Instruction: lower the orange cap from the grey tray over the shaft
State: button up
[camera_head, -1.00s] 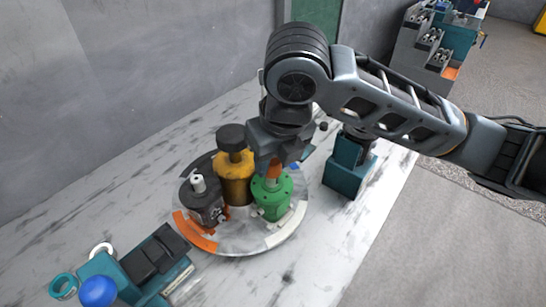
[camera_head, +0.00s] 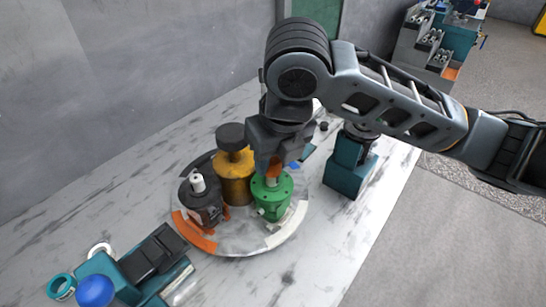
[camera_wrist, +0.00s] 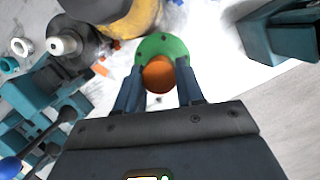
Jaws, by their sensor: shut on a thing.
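The orange cap (camera_head: 274,169) is between the fingers of my gripper (camera_head: 272,162), which is shut on it. In the wrist view the cap (camera_wrist: 159,74) shows as a round orange top between the two fingertips (camera_wrist: 160,70), over the green motor body (camera_wrist: 160,44). In the head view the green motor (camera_head: 272,198) stands on the round plate, and a short pale piece of the shaft (camera_head: 271,182) shows between it and the cap. I cannot tell whether the cap is around the shaft's top or just above it. I cannot pick out the grey tray.
A yellow motor (camera_head: 234,180) with a dark top and a dark grey motor (camera_head: 202,203) stand close by on the round plate (camera_head: 240,245). A teal stand (camera_head: 347,175) is to the right. A teal fixture (camera_head: 150,262) with a blue ball is at the lower left.

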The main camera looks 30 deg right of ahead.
jog(key=shift+f, duration=0.2)
jog(key=shift+f+b, duration=0.45)
jog(key=shift+b, duration=0.25)
jog(key=o, duration=1.1)
jog(key=shift+o, duration=0.2)
jog(key=o, duration=0.4)
